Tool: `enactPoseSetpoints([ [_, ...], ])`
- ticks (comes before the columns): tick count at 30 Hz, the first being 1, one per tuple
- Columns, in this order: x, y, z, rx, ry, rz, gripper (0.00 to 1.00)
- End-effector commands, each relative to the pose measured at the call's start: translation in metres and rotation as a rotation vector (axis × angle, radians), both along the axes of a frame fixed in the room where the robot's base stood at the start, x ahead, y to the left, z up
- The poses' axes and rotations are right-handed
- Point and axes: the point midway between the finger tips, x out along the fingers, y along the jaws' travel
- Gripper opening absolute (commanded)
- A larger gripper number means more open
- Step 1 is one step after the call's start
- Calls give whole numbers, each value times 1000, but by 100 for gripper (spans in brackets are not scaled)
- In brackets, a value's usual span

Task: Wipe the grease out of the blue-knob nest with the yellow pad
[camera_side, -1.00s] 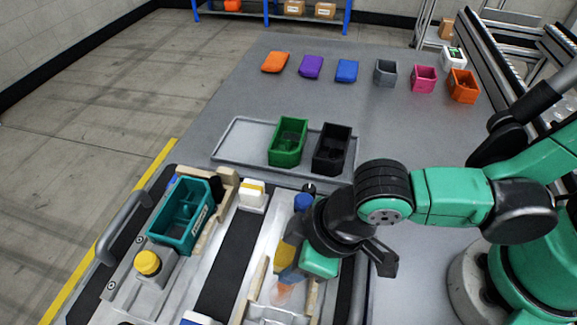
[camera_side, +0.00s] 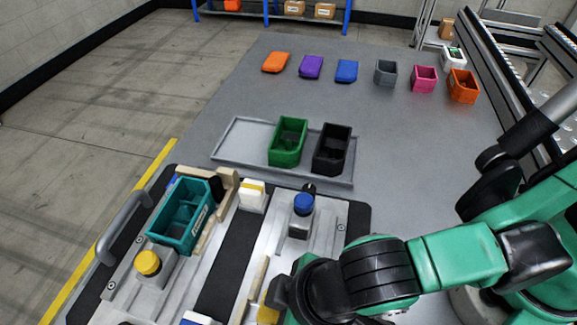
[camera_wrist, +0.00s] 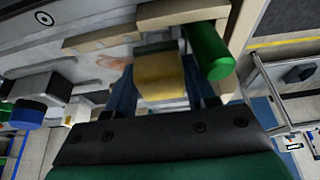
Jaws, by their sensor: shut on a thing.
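My gripper (camera_wrist: 158,85) is shut on the yellow pad (camera_wrist: 160,76), which shows between its blue fingers. In the side view the pad (camera_side: 268,313) shows only partly at the bottom, beside my arm. The blue knob (camera_side: 303,203) stands on a grey block behind the nest; it also shows at left in the wrist view (camera_wrist: 30,114). The nest's pale wooden rail (camera_side: 257,282) shows in the side view, and its frame (camera_wrist: 100,38) in the wrist view. A faint reddish-brown grease smear (camera_wrist: 112,62) lies beside the pad. I cannot tell whether the pad touches the nest floor.
A green cylinder (camera_wrist: 207,52) stands close beside the pad. A teal bin (camera_side: 183,215) sits left, behind the yellow knob (camera_side: 147,263). A white block with a yellow stripe (camera_side: 252,195) stands between. Green (camera_side: 288,142) and black (camera_side: 332,149) bins stand on a grey tray (camera_side: 235,140).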

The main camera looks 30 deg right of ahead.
Motion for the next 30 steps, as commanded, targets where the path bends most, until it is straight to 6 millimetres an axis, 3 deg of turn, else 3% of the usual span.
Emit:
enactPoseSetpoints([
  [30, 46, -47, 0, -2, -1, -3, 7],
])
